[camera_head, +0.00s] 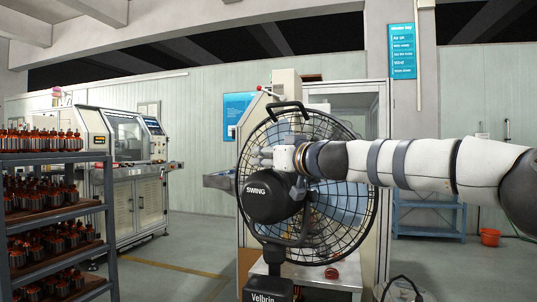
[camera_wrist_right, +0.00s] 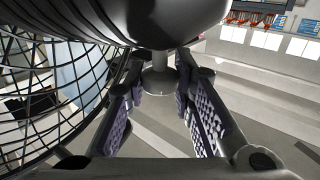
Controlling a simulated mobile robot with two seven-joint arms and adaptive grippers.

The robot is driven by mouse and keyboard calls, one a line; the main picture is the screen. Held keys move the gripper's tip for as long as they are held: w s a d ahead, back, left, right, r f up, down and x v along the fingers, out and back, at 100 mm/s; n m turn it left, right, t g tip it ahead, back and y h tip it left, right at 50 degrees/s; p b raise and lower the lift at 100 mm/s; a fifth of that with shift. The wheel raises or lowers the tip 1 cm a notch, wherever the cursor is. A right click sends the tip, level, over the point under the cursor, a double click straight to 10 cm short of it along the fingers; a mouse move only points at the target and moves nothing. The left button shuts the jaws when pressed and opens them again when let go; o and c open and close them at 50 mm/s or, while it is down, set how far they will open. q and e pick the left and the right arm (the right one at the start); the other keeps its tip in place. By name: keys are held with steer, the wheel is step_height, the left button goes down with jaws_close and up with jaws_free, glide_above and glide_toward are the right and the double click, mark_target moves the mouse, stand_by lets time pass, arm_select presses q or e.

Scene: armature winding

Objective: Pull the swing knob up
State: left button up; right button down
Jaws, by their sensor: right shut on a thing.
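The black fan (camera_head: 310,190) stands in the middle of the head view, with its wire cage and a rear motor housing (camera_head: 268,197) marked SWING. My right arm comes in from the right, and my right gripper (camera_head: 262,158) is at the top of the housing. In the right wrist view, the grey swing knob (camera_wrist_right: 159,80) with its short stem shows beside the dark housing (camera_wrist_right: 165,18). My right gripper (camera_wrist_right: 160,72) has its fingertips on both sides of the knob and is shut on it. In the head view the gripper hides the knob. My left gripper is not in view.
The fan cage (camera_wrist_right: 50,95) is close to the left finger in the right wrist view. A shelf rack (camera_head: 60,215) with several copper armatures is at the left. A machine (camera_head: 130,170) stands behind it. A red bucket (camera_head: 490,237) is on the floor at the right.

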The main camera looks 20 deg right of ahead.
steer(key=c, duration=1.4)
jaws_free()
steer(key=shift+o, duration=0.2)
steer(key=v, duration=1.2)
